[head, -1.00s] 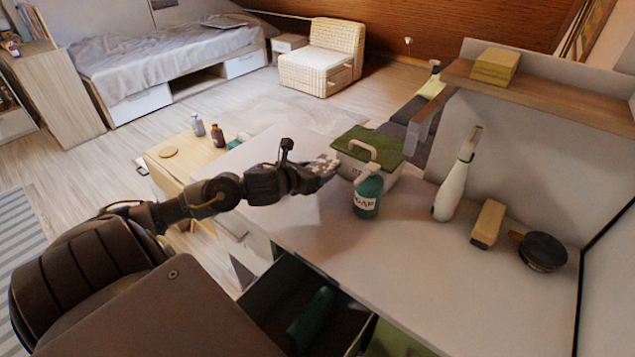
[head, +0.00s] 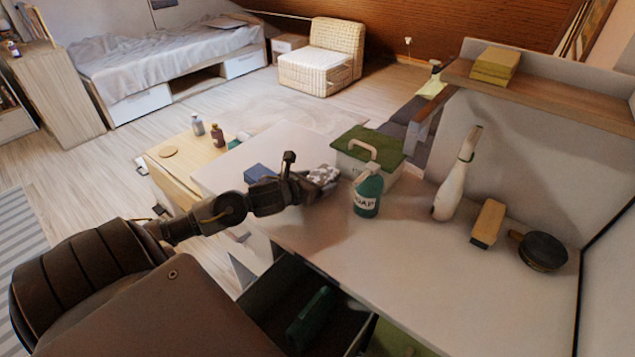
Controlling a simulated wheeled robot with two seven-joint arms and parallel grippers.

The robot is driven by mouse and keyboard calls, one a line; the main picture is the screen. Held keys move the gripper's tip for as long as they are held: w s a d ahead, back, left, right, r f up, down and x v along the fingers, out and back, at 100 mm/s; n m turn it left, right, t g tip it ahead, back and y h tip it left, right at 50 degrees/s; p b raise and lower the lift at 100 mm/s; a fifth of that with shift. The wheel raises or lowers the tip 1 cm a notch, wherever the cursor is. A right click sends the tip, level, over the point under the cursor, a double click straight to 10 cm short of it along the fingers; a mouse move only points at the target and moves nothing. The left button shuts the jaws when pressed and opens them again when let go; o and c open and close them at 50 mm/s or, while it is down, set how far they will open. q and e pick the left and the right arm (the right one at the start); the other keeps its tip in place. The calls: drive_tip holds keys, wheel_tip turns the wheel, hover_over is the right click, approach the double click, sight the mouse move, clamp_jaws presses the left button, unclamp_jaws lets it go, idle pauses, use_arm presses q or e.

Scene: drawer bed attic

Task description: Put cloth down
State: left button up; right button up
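A grey-and-white patterned cloth (head: 323,174) is at the fingertips of my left gripper (head: 313,184), bunched up, low by the white worktop (head: 420,240). The fingers are largely hidden by the hand and the cloth, but they appear shut on it. I cannot tell whether the cloth touches the worktop. It is just left of the white box with a green lid (head: 365,143) and the green soap bottle (head: 368,195). My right gripper is not in view.
A blue block (head: 259,172) lies on the worktop behind my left wrist. A white spray bottle (head: 456,180), a yellow-and-black brush (head: 488,222) and a dark round tin (head: 541,250) stand to the right. An open drawer (head: 340,325) is below. The front right worktop is clear.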

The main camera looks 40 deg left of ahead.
use_arm(q)
drive_tip(key=shift+o, duration=0.3)
drive_tip(key=shift+r, duration=0.1)
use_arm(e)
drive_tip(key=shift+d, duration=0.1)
use_arm(q)
drive_tip(key=shift+r+p, duration=0.2)
drive_tip(key=shift+p, duration=0.15)
drive_tip(key=b+v, duration=0.1)
drive_tip(key=v, duration=0.9)
drive_tip(key=shift+s+f+b, duration=0.1)
drive_tip(key=shift+f+b, duration=0.05)
drive_tip(key=shift+b, duration=0.2)
drive_tip(key=shift+v, duration=0.95)
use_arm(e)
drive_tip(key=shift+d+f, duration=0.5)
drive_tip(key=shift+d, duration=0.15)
